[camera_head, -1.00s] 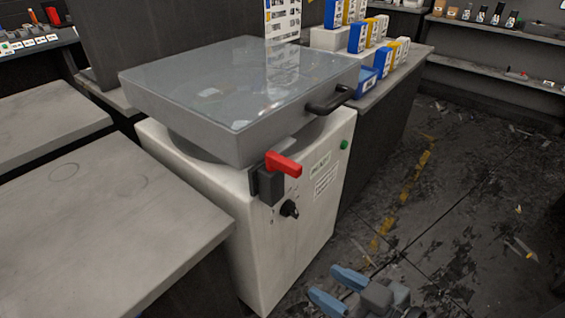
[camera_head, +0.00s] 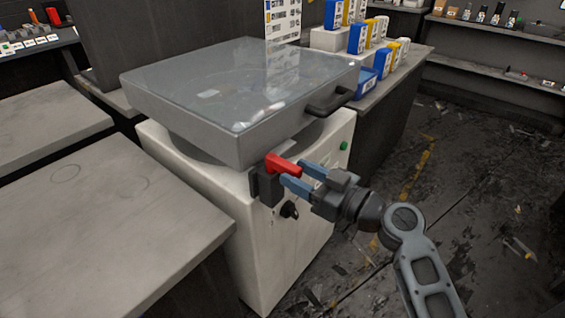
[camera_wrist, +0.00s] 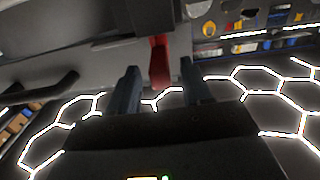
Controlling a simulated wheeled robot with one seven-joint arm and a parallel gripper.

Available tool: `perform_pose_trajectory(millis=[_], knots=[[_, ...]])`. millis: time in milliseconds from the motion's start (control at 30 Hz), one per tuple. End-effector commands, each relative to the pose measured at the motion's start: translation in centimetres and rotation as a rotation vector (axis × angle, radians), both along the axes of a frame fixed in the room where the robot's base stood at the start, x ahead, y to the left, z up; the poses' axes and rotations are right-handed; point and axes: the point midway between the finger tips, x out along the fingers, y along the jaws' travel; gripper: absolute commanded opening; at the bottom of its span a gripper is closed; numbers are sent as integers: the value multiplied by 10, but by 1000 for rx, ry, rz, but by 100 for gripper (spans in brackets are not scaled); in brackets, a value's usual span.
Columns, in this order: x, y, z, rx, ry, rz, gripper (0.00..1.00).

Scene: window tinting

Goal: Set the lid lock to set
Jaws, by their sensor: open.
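The lid lock is a red lever (camera_head: 283,163) on a dark block (camera_head: 268,188) at the front corner of a white machine, just under its glass-topped lid (camera_head: 240,85). The lever points out to the right. My gripper (camera_head: 298,175) is open, with its two blue fingertips close to the lever's free end. In the wrist view the red lever (camera_wrist: 159,62) shows between and just beyond the two fingers (camera_wrist: 158,82). I cannot tell whether either finger touches it. The lid is down, and its dark handle (camera_head: 330,100) is at the right.
A black knob (camera_head: 289,209) sits below the lock, and a green button (camera_head: 344,145) is on the machine's front at right. A grey table (camera_head: 100,220) stands at left. Boxes (camera_head: 358,38) line a counter behind. The floor at right is open.

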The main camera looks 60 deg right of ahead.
Motion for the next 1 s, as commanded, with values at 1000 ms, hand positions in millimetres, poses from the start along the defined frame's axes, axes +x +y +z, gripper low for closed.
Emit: perform_pose_trajectory(millis=[1000], knots=[[48,-5,0,1,1,-1,18]])
